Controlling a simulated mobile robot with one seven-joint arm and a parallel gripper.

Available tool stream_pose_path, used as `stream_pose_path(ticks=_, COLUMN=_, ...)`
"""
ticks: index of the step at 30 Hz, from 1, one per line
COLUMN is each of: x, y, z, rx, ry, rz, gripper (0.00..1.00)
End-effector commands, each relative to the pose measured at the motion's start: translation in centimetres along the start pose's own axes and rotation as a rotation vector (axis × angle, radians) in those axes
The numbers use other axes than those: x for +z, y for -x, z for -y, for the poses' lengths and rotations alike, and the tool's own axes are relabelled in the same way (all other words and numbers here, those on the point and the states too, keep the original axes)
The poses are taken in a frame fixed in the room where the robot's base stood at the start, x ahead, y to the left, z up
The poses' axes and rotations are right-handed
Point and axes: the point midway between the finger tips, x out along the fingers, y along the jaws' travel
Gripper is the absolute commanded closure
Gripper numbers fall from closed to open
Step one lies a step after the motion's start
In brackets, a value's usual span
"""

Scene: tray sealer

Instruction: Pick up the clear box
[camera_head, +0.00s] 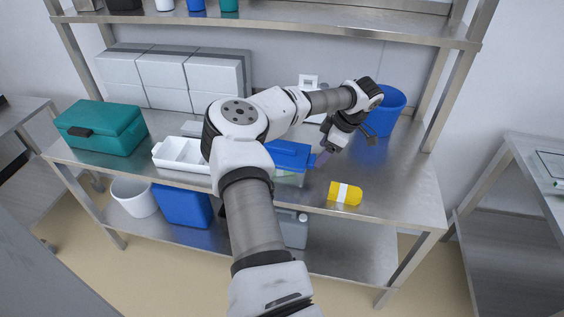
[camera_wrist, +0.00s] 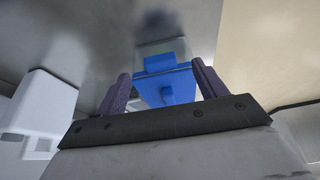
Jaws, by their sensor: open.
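The clear box (camera_head: 290,178) has a see-through body and a blue lid. It stands on the steel table just right of my forearm, which hides part of it. Something greenish shows through its side. In the wrist view its blue lid (camera_wrist: 168,84) lies between and beyond my two purple fingers.
A yellow item with a white band (camera_head: 345,194) lies near the front edge. A blue bin (camera_head: 388,112) stands at the back right. A white divided tray (camera_head: 180,155) and teal case (camera_head: 102,128) are left. White boxes (camera_head: 170,75) stand behind. An upper shelf (camera_head: 280,24) overhangs.

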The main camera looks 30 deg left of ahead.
Motion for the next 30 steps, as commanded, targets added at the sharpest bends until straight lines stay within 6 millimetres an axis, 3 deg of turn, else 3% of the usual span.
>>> stream_pose_path(ticks=9, x=0.1, y=-4.2, z=0.0, rx=-0.003, ry=0.0, rz=0.001, gripper=0.29)
stream_pose_path(ticks=17, x=0.1, y=-4.5, z=0.0, rx=-0.001, ry=-0.001, rz=0.001, gripper=0.29)
stream_pose_path(ticks=27, x=0.1, y=-4.5, z=0.0, rx=-0.001, ry=-0.001, rz=0.001, gripper=0.74)
stream_pose_path(ticks=30, x=0.1, y=-4.4, z=0.0, rx=-0.001, ry=0.0, rz=0.0, gripper=0.81)
